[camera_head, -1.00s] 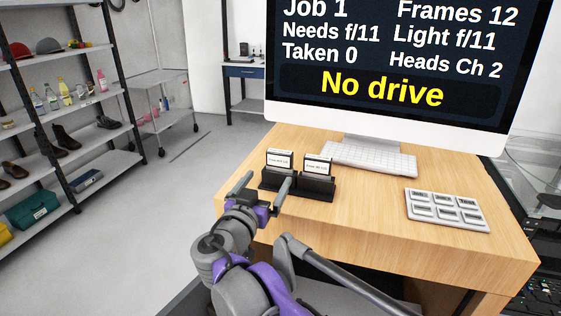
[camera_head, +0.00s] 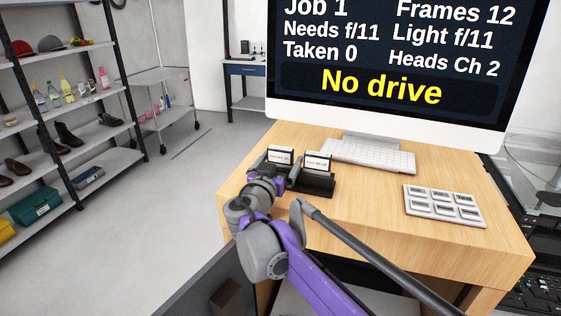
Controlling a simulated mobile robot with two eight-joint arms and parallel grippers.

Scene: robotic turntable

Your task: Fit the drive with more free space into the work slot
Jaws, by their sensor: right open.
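Two small drives with white labels stand upright side by side in black holders on the wooden desk: a left drive (camera_head: 280,156) and a right drive (camera_head: 317,162). The labels are too small to read. The black holder (camera_head: 318,183) under the right drive shows well; the left one is partly hidden by my arm. My right gripper (camera_head: 271,173) is open, just in front of the left drive; its fingers are largely hidden, and I cannot tell whether they touch the drive. My left gripper is not in view. I cannot make out the work slot.
A large monitor (camera_head: 395,60) reads "No drive" in yellow. A white keyboard (camera_head: 368,157) lies before it, and a grey pad of several buttons (camera_head: 444,205) is on the right of the wooden desk (camera_head: 370,205). Shelves (camera_head: 60,110) stand at the left.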

